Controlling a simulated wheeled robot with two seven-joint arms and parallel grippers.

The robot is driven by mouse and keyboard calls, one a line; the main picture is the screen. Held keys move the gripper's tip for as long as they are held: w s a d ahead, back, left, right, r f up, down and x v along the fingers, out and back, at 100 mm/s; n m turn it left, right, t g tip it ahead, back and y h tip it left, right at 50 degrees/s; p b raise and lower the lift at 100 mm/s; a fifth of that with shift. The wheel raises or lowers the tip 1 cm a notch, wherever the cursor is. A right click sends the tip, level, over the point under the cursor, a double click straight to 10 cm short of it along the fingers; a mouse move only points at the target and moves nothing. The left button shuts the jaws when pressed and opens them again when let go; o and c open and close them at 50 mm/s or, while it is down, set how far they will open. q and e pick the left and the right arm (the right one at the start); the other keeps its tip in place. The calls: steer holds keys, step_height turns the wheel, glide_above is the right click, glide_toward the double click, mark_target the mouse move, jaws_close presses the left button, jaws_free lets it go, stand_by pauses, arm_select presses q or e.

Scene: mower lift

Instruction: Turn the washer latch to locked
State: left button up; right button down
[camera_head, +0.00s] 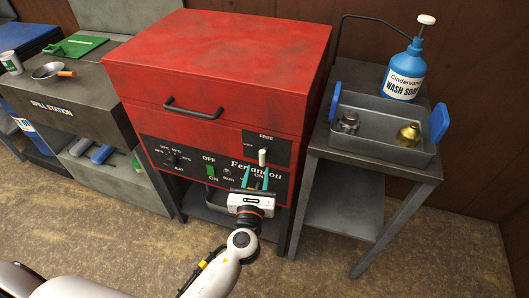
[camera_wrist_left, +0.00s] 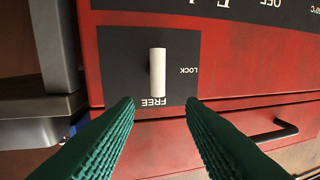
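The washer latch (camera_head: 262,157) is a short white bar on a dark plate on the front of the red washer (camera_head: 215,70). In the left wrist view, which shows the panel upside down, the latch (camera_wrist_left: 157,70) stands upright in line with the word FREE. LOCK is off to its side. My left gripper (camera_head: 255,178) is open, with its two green fingers pointing at the panel just below the latch in the head view. In the left wrist view the fingers (camera_wrist_left: 160,112) are apart and nothing is between them. My right gripper is not in view.
A metal side table (camera_head: 340,145) at right holds a grey tray (camera_head: 375,137), a blue wash soap bottle (camera_head: 404,72) and metal parts. The spill station bench (camera_head: 85,105) stands at left. The washer's black handle (camera_head: 193,113) sticks out. The floor in front is clear.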

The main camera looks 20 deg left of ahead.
mark_target(262, 155)
arm_select(q)
steer(key=w, duration=0.5)
steer(key=w+a, duration=0.1)
steer(key=w, duration=0.2)
steer(key=shift+w, duration=0.15)
jaws_close()
